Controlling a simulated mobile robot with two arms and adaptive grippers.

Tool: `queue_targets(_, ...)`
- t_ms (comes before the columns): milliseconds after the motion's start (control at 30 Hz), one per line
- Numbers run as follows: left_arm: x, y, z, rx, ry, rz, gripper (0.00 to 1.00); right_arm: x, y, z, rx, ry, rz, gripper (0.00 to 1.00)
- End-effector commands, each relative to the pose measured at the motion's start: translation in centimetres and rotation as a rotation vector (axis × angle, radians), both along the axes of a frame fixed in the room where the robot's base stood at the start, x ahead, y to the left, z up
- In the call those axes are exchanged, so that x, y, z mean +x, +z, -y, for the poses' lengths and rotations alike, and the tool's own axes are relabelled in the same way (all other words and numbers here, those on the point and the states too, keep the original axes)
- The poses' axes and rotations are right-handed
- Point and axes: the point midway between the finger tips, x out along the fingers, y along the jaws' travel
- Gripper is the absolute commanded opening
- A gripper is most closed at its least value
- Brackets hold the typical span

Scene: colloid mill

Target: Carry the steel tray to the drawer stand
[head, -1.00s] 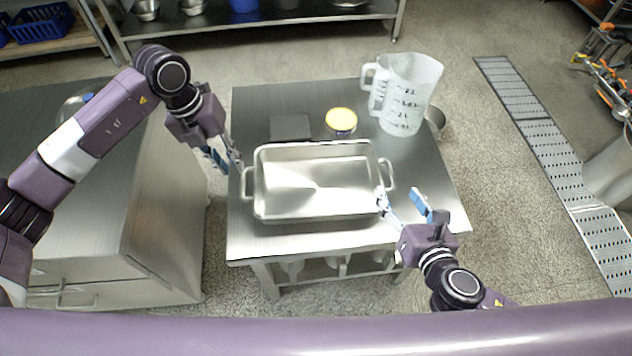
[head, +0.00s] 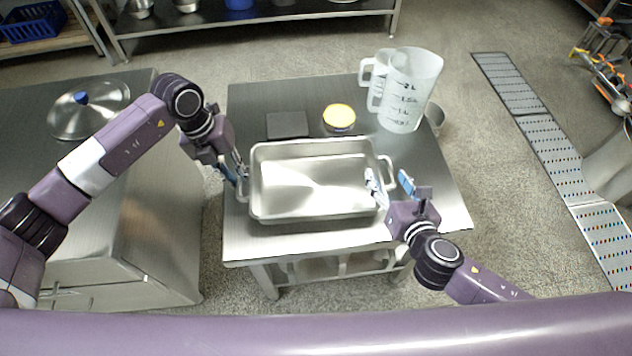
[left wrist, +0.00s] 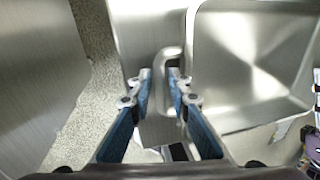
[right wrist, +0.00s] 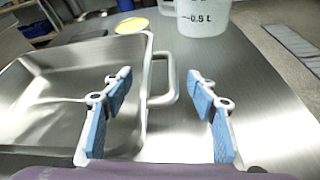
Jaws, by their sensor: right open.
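The steel tray (head: 315,215), rectangular with a loop handle at each end, sits on the steel table (head: 240,215). My left gripper (head: 238,172) is at its left handle (left wrist: 162,62). In the left wrist view its fingertips are close together on either side of the handle's outer bar; whether they press on it is unclear. My right gripper (head: 388,178) is open near the right handle (right wrist: 168,85), which shows between its separated fingers in the right wrist view. The drawer stand (head: 140,225) is at the left, with a drawer pull on its front.
A lid with a blue knob (head: 100,105) lies on the drawer stand. Behind the tray are a dark square plate (head: 287,124), a yellow-topped jar (head: 339,117) and a clear measuring jug (head: 405,90). A floor gap separates table and stand. The stand's near top is clear.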

Motion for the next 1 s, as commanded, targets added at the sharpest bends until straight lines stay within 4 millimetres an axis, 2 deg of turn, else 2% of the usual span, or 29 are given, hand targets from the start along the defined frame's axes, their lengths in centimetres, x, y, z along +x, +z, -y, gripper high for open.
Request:
queue_targets(200,0.0,-1.7,0.3,0.000,0.001,0.000,0.17,1.6,-0.6,-0.3,-0.001,0.001,0.000,0.53)
queue_targets(500,0.0,-1.8,0.4,0.000,0.000,0.001,0.17,1.7,-0.7,-0.3,-0.001,0.001,-0.001,0.53)
queue_targets(667,0.1,-1.8,0.4,0.000,0.000,0.001,0.00,1.7,-0.7,-0.3,-0.001,0.001,-0.001,0.36)
queue_targets(1000,0.1,-1.7,0.4,0.000,0.000,0.002,0.00,1.6,-0.7,-0.3,-0.001,0.001,-0.001,0.00)
